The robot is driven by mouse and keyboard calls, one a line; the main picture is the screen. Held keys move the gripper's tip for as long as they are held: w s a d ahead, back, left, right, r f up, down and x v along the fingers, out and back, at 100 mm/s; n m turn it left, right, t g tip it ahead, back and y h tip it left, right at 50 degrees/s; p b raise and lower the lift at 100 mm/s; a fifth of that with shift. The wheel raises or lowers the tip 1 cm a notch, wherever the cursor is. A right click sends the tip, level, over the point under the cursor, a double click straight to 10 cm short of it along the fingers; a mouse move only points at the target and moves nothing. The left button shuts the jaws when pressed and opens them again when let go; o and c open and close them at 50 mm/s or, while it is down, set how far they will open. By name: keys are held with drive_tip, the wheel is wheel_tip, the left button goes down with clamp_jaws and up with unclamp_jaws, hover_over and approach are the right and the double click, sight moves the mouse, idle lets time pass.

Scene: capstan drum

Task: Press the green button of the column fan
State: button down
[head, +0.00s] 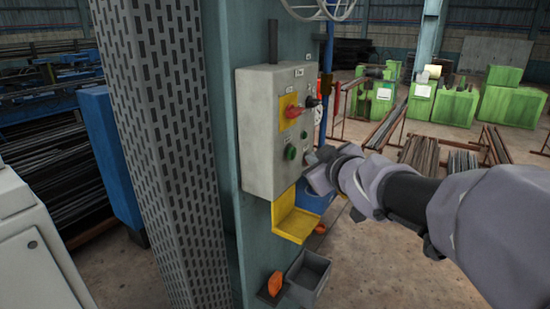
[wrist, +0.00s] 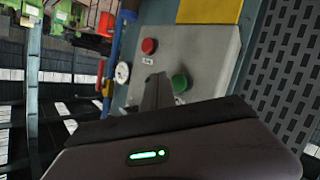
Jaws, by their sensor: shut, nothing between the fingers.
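The green button (head: 290,152) sits low on the front of a grey control box (head: 259,140) fixed to a teal column (head: 222,150). In the wrist view the green button (wrist: 180,83) is round and stands to the right of my fingertips. My gripper (head: 309,158) is shut and empty, with its tip close to the box front, right of the green button. In the wrist view my gripper (wrist: 157,80) shows as dark closed fingers pointing at the panel. I cannot tell whether they touch it. The fan's wire guard (head: 318,10) is cut off by the top edge.
A yellow tray (head: 295,222) and a grey bin (head: 309,272) hang below. A perforated grey cover (head: 165,130) stands left. Floor is open at lower right.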

sight(292, 154)
drive_tip(key=shift+w+a, duration=0.45)
drive_tip(key=shift+a, duration=0.15)
idle(1.6)
drive_tip(key=shift+w+a, duration=0.25)
drive_tip(key=shift+a, duration=0.1)
